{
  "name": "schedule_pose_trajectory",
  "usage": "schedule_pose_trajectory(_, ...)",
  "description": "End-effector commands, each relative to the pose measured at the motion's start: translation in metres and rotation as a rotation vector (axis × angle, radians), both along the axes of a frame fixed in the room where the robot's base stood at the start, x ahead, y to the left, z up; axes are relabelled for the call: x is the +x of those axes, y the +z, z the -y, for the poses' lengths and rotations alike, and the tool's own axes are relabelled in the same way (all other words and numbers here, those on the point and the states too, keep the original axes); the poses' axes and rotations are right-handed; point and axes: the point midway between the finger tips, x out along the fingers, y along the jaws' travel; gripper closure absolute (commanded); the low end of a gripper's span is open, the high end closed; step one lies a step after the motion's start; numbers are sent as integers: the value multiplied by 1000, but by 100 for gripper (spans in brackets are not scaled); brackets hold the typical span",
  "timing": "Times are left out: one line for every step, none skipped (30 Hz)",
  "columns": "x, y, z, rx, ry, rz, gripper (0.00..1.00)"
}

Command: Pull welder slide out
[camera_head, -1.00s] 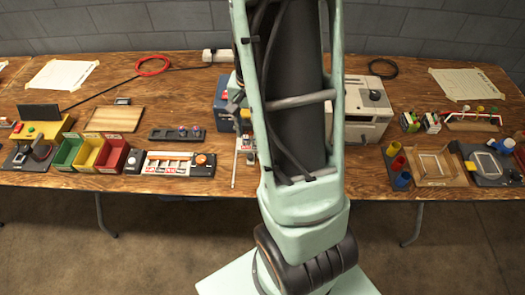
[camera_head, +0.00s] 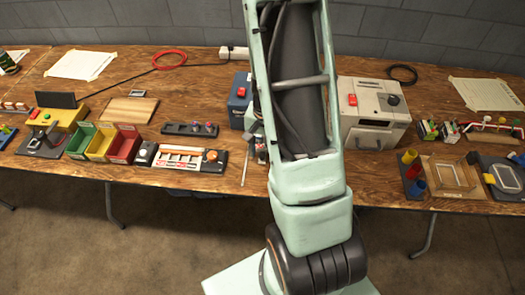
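I cannot tell for certain which thing is the welder or its slide. A blue box with a red switch (camera_head: 240,97) stands mid-table, partly hidden behind my arm. A few small pale and red parts (camera_head: 255,147) lie or stand in front of it, beside my arm, too small to make out. A grey box with a red switch, a black knob and a handled front (camera_head: 374,112) stands just right of my arm. My gripper is not visible; my pale green arm fills the middle of the view and covers that part of the table.
On the left stand green, yellow and red bins (camera_head: 101,143), a black panel with pale strips and an orange knob (camera_head: 182,158), and a wooden board (camera_head: 125,110). A wooden fixture (camera_head: 452,176) and coloured cups (camera_head: 413,173) are on the right. The table's front edge faces me.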

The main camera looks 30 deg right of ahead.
Motion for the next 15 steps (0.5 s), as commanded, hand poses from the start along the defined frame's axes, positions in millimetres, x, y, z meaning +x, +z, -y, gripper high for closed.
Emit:
schedule_pose_trajectory(0,0,0,0,0,0,66)
schedule_pose_trajectory(0,0,0,-1,0,1,66)
schedule_pose_trajectory(0,0,0,-1,0,1,66)
schedule_pose_trajectory(0,0,0,-1,0,1,66)
schedule_pose_trajectory(0,0,0,-1,0,1,66)
schedule_pose_trajectory(0,0,0,-1,0,1,70)
schedule_pose_trajectory(0,0,0,-1,0,1,73)
schedule_pose_trajectory(0,0,0,-1,0,1,77)
schedule_pose_trajectory(0,0,0,-1,0,1,81)
schedule_pose_trajectory(0,0,0,-1,0,1,84)
schedule_pose_trajectory(0,0,0,-1,0,1,88)
schedule_pose_trajectory(0,1,0,-1,0,1,92)
schedule_pose_trajectory(0,1,0,-1,0,1,95)
schedule_pose_trajectory(0,1,0,-1,0,1,99)
schedule_pose_trajectory(0,1,0,-1,0,1,100)
